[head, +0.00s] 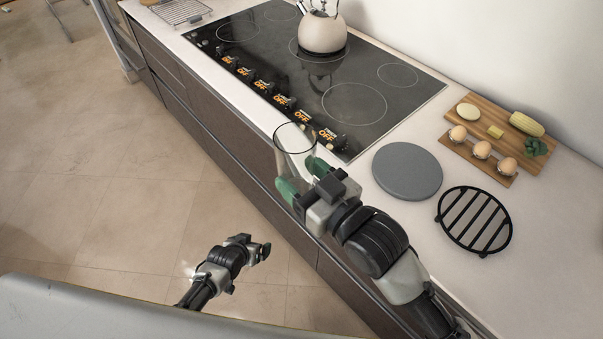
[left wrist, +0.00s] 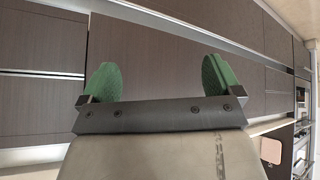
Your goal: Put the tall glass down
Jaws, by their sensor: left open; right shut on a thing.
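The tall glass (head: 294,146) is clear and shows in the head view in front of the counter's front edge, near the cooktop knobs. My right gripper (head: 303,179) is shut on it, with green finger pads on its lower part. The glass looks close to upright; whether its base touches anything cannot be told. My left gripper (head: 258,249) is low over the floor in the head view, away from the counter. In the left wrist view its two green fingers (left wrist: 161,85) are wide apart with nothing between them.
The black cooktop (head: 290,75) bears a kettle (head: 322,31). A grey round plate (head: 407,170), a black round trivet (head: 474,220) and a wooden board (head: 487,121) with eggs, corn and broccoli stand on the white counter (head: 440,100). Bare counter lies between the plate and board.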

